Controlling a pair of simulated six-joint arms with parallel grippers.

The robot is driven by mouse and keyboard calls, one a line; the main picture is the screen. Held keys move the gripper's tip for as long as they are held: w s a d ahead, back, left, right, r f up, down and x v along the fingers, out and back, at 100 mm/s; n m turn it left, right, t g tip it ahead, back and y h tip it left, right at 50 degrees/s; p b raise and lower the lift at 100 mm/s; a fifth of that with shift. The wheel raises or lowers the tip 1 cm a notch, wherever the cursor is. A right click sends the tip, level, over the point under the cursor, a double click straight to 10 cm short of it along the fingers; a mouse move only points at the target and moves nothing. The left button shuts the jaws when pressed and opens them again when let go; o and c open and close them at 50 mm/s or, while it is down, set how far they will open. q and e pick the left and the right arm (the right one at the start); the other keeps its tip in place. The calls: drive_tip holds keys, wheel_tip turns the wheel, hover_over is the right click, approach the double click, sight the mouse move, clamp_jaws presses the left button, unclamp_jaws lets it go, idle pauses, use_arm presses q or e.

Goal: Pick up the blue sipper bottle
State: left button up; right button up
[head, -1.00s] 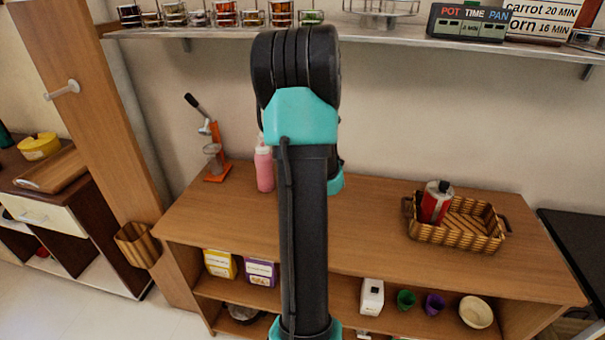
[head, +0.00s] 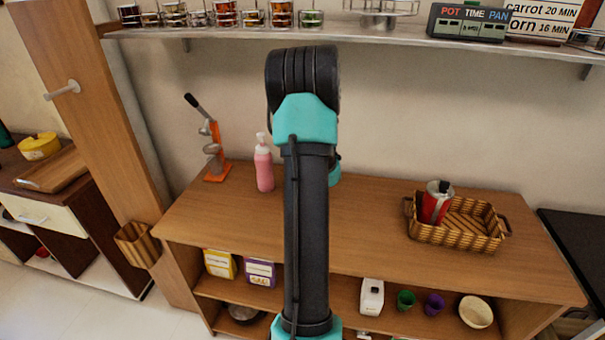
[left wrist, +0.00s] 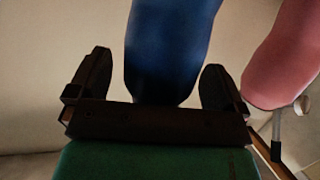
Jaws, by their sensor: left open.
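The blue sipper bottle (left wrist: 165,45) fills the middle of the left wrist view, between the two dark fingers of my left gripper (left wrist: 158,78). The fingers are apart, one on each side of the bottle, with a visible gap on the left. The bottle's top and base are not both in view. In the head view the blue bottle and my left gripper are hidden behind my arm. My right gripper is not in view.
A pink bottle (head: 264,170) stands on the wooden counter (head: 380,215) close to the blue one; it also shows at the right in the left wrist view (left wrist: 285,55). An orange juicer (head: 216,168) stands to the left. A wicker basket (head: 455,238) holds a red bottle (head: 436,203).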

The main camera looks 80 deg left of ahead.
use_arm(q)
drive_tip(key=shift+a+f, duration=0.1)
drive_tip(key=shift+a, duration=0.15)
drive_tip(key=shift+c, duration=0.5)
drive_tip(key=c, duration=1.4)
drive_tip(key=shift+w+r, duration=0.1)
drive_tip(key=shift+r, duration=1.8)
drive_tip(key=d+f+v, duration=0.1)
drive_tip(key=f+v, duration=0.2)
drive_tip(key=v, duration=1.2)
drive_tip(key=shift+d, duration=0.4)
drive_tip(key=shift+w, duration=0.1)
